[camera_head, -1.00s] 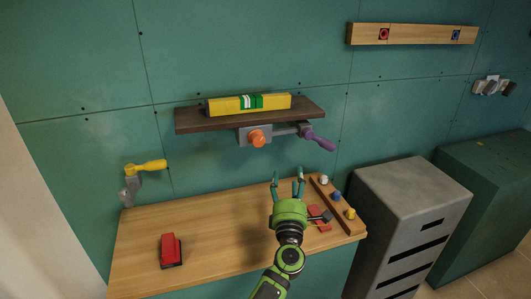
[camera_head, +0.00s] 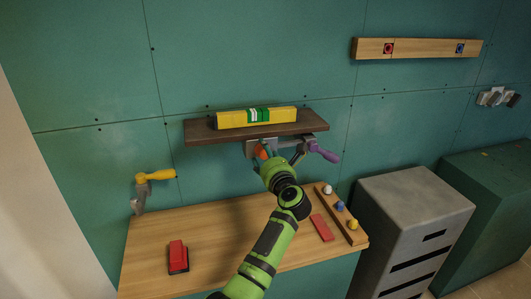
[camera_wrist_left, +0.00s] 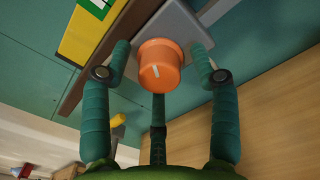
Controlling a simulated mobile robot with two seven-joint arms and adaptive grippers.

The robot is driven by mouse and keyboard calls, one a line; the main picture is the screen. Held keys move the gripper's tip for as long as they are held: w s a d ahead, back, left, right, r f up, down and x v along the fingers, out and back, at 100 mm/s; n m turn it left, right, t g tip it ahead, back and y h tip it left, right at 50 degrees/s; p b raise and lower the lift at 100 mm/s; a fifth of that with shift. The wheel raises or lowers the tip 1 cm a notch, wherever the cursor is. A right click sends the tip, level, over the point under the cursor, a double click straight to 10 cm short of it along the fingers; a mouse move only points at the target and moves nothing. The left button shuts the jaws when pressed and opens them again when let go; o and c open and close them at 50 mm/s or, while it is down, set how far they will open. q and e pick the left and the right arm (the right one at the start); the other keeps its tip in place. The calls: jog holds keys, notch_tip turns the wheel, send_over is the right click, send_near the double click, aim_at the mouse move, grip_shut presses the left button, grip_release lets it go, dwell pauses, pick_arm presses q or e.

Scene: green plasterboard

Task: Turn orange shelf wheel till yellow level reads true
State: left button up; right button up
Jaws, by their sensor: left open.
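The orange wheel (camera_head: 263,151) sits on a grey bracket under the dark wooden shelf (camera_head: 200,132), partly hidden by my left gripper (camera_head: 273,151). In the left wrist view the orange wheel (camera_wrist_left: 160,66), with a white mark on its face, lies between my open green fingers (camera_wrist_left: 160,58). I cannot tell if any finger touches it. The yellow level (camera_head: 233,119) lies on the shelf. Its right end shows slightly higher in the head view; its bubble is too small to read. The yellow level (camera_wrist_left: 80,38) is partly visible in the left wrist view. My right gripper is out of view.
A purple lever (camera_head: 326,154) is right of the wheel. A yellow-handled crank (camera_head: 158,176) is on the wall at left. The bench (camera_head: 215,232) holds a red block (camera_head: 178,256), a red flat piece (camera_head: 322,227) and a knobbed strip (camera_head: 340,212). A grey cabinet (camera_head: 412,205) stands right.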

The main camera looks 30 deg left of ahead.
pick_arm(q)
jog(key=c, duration=1.2)
jog(key=shift+o, duration=0.2)
jog(key=shift+r+m+p, duration=0.2)
jog(key=shift+m+p, duration=0.75)
jog(key=shift+m, duration=0.05)
jog(key=shift+m+p, duration=0.4)
jog(key=shift+m, duration=0.1)
jog(key=shift+f+m, duration=0.2)
jog(key=shift+m, duration=0.3)
jog(key=o, duration=1.2)
jog(key=shift+c, duration=0.2)
jog(key=v, duration=0.7)
jog(key=shift+s+d+f, duration=0.1)
jog(key=shift+s+d, duration=0.05)
